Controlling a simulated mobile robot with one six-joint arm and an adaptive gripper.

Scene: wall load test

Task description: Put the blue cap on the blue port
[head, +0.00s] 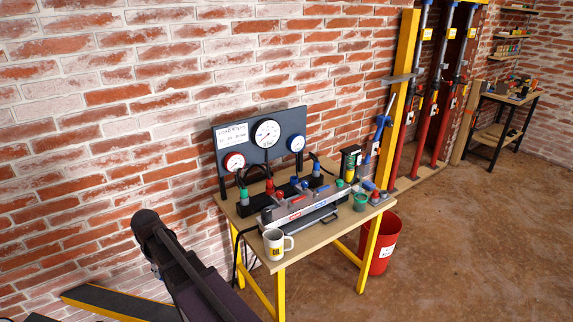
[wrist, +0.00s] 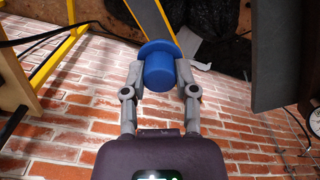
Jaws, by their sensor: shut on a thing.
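In the wrist view my gripper (wrist: 161,72) is shut on the blue cap (wrist: 158,74), a short blue cylinder with a wider flange at its far end. One finger is on each side of it, and it is clear of any surface. In the head view a long grey block (head: 312,207) with coloured fittings stands on the bench. The gripper and the held cap do not show in the head view.
The wooden bench (head: 320,238) has yellow legs. A red bucket (head: 384,245) is beside the bench. Open floor lies right.

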